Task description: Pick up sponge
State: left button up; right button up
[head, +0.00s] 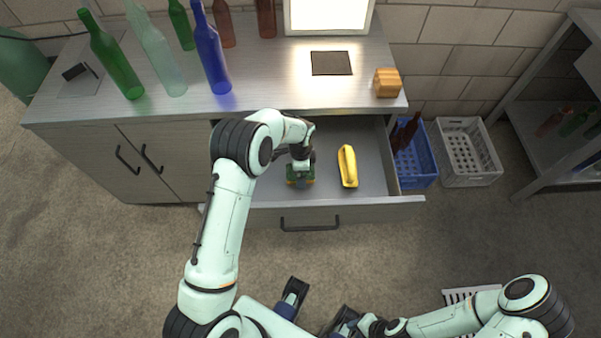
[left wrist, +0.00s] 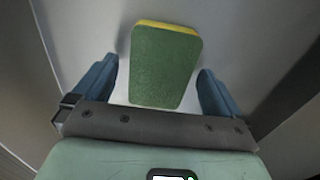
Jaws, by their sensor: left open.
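The sponge (left wrist: 165,65), green on its broad face with a yellow edge, lies on the grey drawer floor (left wrist: 215,25) in the left wrist view. My left gripper (left wrist: 158,88) is open, with one blue finger on each side of the sponge and a gap to both. In the head view my left gripper (head: 300,178) is down inside the open drawer (head: 372,155) and hides most of the sponge. My right gripper (head: 345,322) is low in the head view, away from the drawer; its jaw opening is unclear.
A yellow elongated object (head: 348,166) lies in the drawer, right of my left gripper. Several glass bottles, a dark square (head: 331,63) and a wooden block (head: 386,83) stand on the counter (head: 270,85). Blue (head: 417,170) and white (head: 484,180) crates stand right of the drawer.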

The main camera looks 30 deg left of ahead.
pick_arm(q)
jog(key=c, duration=1.1)
notch_tip(320, 180, up, 20)
jog(key=p, duration=0.1)
jog(key=shift+p, duration=0.3)
